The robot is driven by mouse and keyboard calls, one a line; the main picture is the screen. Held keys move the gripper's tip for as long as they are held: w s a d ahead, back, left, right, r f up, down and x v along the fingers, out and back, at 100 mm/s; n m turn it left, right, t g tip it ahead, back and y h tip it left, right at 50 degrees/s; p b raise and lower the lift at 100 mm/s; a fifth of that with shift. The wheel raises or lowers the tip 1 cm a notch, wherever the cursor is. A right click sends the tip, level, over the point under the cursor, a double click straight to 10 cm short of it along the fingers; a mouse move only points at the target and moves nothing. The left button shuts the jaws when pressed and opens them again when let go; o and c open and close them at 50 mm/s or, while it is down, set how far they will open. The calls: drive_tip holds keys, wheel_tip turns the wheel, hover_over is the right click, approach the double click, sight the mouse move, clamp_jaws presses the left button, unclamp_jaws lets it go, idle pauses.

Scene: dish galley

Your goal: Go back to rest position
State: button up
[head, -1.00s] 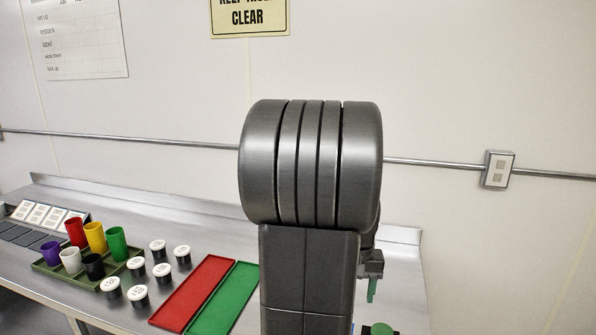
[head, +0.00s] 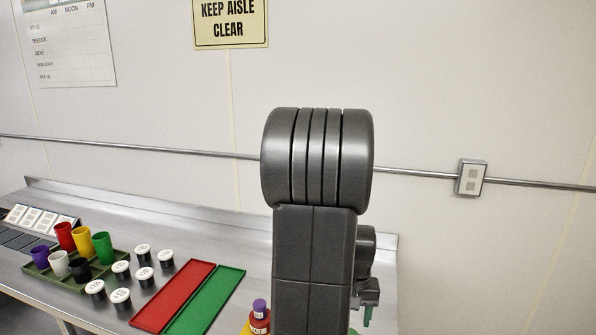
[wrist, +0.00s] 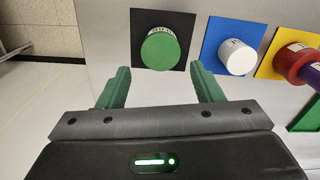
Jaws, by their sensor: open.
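My gripper (wrist: 160,68) is open, with its two green fingers apart and nothing between them. In the wrist view a green round-topped container (wrist: 159,50) stands on a black square (wrist: 140,20), beyond the fingertips and between their lines; I cannot tell the exact gap. In the head view my arm is raised in the middle and hides part of the counter. Only a small part of the gripper (head: 367,298) shows there, right of the arm.
A white-topped container (wrist: 237,58) stands on a blue square; red and purple items (wrist: 296,64) are on a yellow one. On the counter are a red tray (head: 172,297), a green tray (head: 206,302), several white-lidded jars (head: 120,298) and a cup tray (head: 42,273). The wall is behind.

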wheel_tip(320, 180, down, 3)
drive_tip(key=shift+a, duration=0.1)
drive_tip(key=shift+r+b, duration=0.4)
drive_tip(key=shift+r, duration=1.9)
drive_tip(key=shift+a, duration=0.1)
